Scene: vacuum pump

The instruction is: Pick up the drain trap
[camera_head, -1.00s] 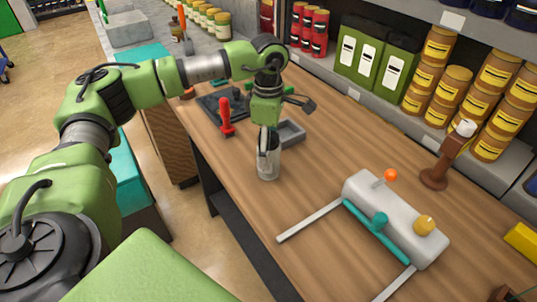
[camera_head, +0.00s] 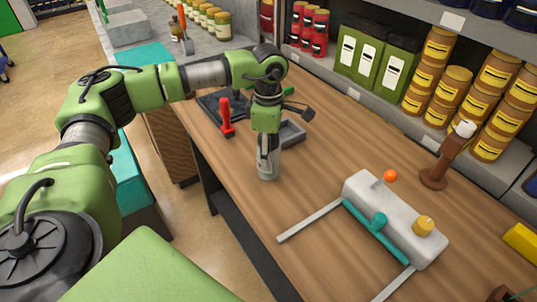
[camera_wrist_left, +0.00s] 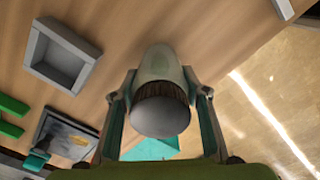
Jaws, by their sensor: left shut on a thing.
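The drain trap (camera_head: 268,170) is a grey, partly see-through cylinder that stands upright on the wooden table near its left edge. My left gripper (camera_head: 267,150) comes down on it from above and is shut around its upper part. In the left wrist view the trap (camera_wrist_left: 161,72) has a ribbed grey cap and sits between the two fingers (camera_wrist_left: 160,110), one on each side. The fingers hide part of its upper part in the head view. My right gripper is not in view.
A grey open tray (camera_head: 291,133) lies just behind the trap. A red-handled tool (camera_head: 226,118) stands to the left. A white device with a teal bar (camera_head: 395,215) lies to the right, with grey rails reaching forward. Shelves with tins (camera_head: 435,75) stand behind.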

